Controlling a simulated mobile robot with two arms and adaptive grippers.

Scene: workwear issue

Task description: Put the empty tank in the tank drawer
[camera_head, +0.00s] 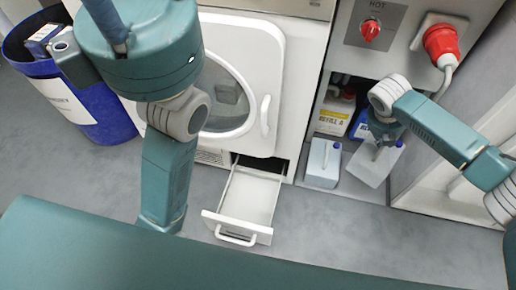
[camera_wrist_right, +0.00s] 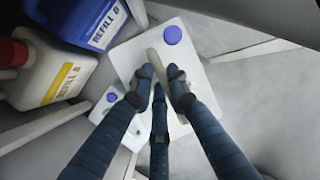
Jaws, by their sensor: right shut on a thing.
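A whitish tank (camera_head: 372,168) with a blue cap is in my right gripper (camera_head: 383,147) at the front of the cupboard under the red knob. In the right wrist view the fingers (camera_wrist_right: 162,90) are closed around the handle of this tank (camera_wrist_right: 198,60). A second pale tank (camera_head: 322,163) stands upright to its left; it also shows in the wrist view (camera_wrist_right: 103,117). I cannot tell whether the held tank is empty. The tank drawer (camera_head: 249,197) under the white machine is pulled out, and its tray looks empty. My left gripper is not in view.
A Refill A jug (camera_head: 333,112) and a blue Refill B jug (camera_wrist_right: 85,22) stand at the back of the cupboard. A red plug (camera_head: 440,42) and cable are above right. A blue bin (camera_head: 85,100) is at left. Grey floor beside the drawer is clear.

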